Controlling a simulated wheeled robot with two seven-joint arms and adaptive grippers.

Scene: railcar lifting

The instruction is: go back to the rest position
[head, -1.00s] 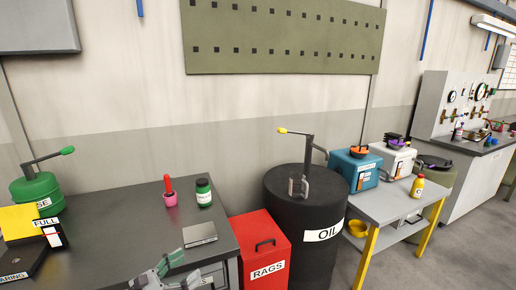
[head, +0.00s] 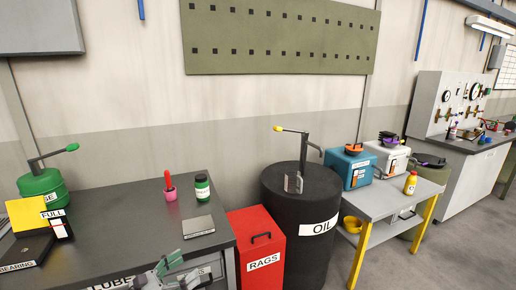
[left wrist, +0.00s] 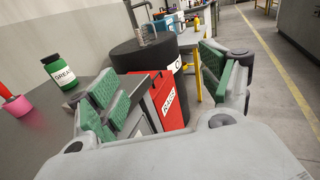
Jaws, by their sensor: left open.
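My left gripper (head: 168,272) shows at the bottom of the head view, in front of the front edge of the dark workbench (head: 115,215). In the left wrist view its green-padded fingers (left wrist: 160,95) stand wide apart with nothing between them. The red RAGS bin (left wrist: 168,98) and the black OIL drum (left wrist: 145,55) show beyond the fingers. My right gripper is in neither view.
On the bench are a green can (head: 43,188), a pink cup (head: 170,190), a green-labelled jar (head: 202,187) and a grey plate (head: 198,226). The RAGS bin (head: 258,252) and OIL drum (head: 302,225) stand to its right. Grey floor (head: 445,245) is clear at the right.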

